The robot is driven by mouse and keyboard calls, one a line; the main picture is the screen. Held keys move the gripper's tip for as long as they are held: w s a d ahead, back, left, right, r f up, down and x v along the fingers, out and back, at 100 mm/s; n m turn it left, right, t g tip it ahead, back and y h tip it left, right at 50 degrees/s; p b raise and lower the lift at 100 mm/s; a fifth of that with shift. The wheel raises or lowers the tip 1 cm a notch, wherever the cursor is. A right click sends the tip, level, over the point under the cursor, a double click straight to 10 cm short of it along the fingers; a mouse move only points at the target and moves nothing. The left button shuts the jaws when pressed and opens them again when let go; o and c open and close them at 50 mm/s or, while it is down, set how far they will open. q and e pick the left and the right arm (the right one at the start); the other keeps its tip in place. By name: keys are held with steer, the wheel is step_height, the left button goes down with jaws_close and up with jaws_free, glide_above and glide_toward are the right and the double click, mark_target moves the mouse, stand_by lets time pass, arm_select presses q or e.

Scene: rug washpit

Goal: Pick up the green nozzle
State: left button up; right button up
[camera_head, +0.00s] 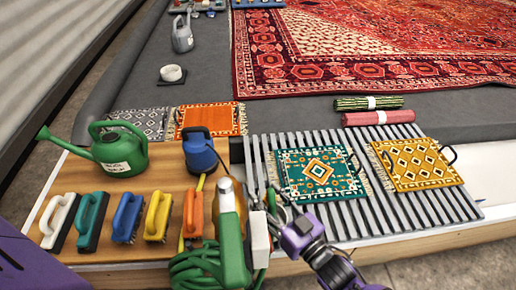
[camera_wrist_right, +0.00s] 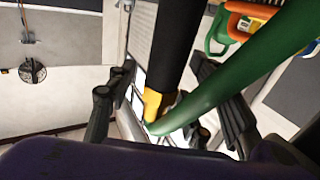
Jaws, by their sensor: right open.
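The green nozzle (camera_head: 231,245) stands upright at the near edge of the wooden board, with a pale collar and an orange tip. My right gripper (camera_head: 273,206) is open just to its right, above the slatted rack's left end. In the right wrist view, a long green part (camera_wrist_right: 225,85), apparently the nozzle, crosses at an angle near the open fingers (camera_wrist_right: 165,108), beside a black part with a yellow end (camera_wrist_right: 155,103). I cannot tell whether the fingers touch it. My left gripper is out of view.
A green hose coil (camera_head: 190,270) lies left of the nozzle, and a white object (camera_head: 258,240) stands close on its right. Several brushes, including an orange one (camera_head: 193,216), and a blue container (camera_head: 200,152) are nearby. Small rugs (camera_head: 320,172) lie on the slatted rack (camera_head: 375,205).

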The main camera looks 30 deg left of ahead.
jaws_close()
steer(key=shift+r, duration=0.15)
